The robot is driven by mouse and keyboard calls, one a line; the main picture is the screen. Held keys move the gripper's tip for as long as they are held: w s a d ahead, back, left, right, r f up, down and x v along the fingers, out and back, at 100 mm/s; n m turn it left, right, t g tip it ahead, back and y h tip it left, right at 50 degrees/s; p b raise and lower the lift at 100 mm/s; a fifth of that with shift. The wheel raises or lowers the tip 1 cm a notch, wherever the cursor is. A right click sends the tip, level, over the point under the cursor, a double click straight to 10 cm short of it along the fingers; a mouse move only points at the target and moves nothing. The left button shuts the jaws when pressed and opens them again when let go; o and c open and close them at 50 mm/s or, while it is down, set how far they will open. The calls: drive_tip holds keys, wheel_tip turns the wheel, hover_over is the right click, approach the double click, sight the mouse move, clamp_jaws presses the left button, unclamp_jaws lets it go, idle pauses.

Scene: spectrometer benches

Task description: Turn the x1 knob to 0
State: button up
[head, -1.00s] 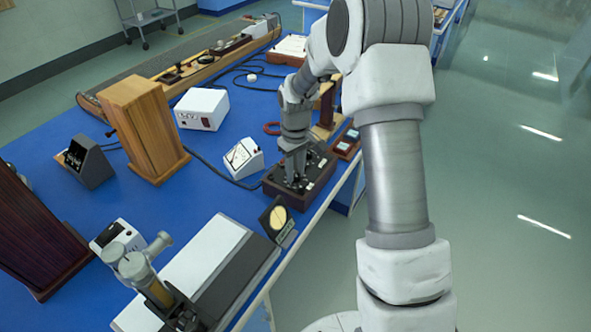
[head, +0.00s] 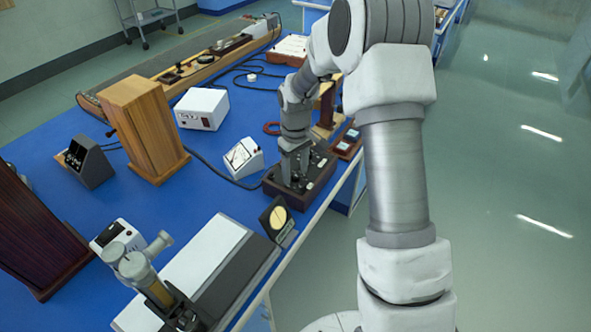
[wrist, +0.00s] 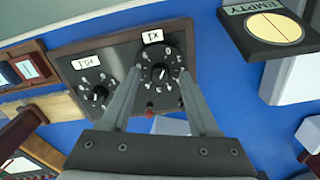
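A dark box (head: 318,186) with a brown wooden rim lies near the right edge of the blue bench. In the wrist view its black panel has two dials with round knobs. The x1 knob (wrist: 158,73) is beside a white label (wrist: 152,36) that appears upside down. The other knob (wrist: 99,94) is to its left, by a label reading x0.1 upside down. My gripper (wrist: 159,72) is open, with one finger on each side of the x1 knob and visible gaps between. In the head view my gripper (head: 292,172) hides part of the panel.
A white meter (head: 243,158) stands left of the box. A dark stand with a round yellow disc (head: 278,217) is in front; its plate reads EMPTY in the wrist view (wrist: 275,25). A small wooden box (head: 346,145) lies behind. The bench edge is close on the right.

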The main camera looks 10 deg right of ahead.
sight(296, 174)
drive_tip(key=shift+r, duration=0.1)
wheel_tip(296, 174, up, 17)
drive_tip(key=p, duration=0.1)
idle(0.4)
drive_tip(key=shift+r, duration=0.15)
drive_tip(key=s+r+m+t, duration=0.3)
drive_tip(key=s+r, duration=0.7)
drive_tip(key=s, duration=0.3)
drive_tip(key=s+m+t, duration=0.2)
drive_tip(key=s, duration=1.2)
drive_tip(key=shift+s+f+m+t, duration=0.3)
drive_tip(key=shift+f+m, duration=0.1)
drive_tip(key=shift+d, duration=0.1)
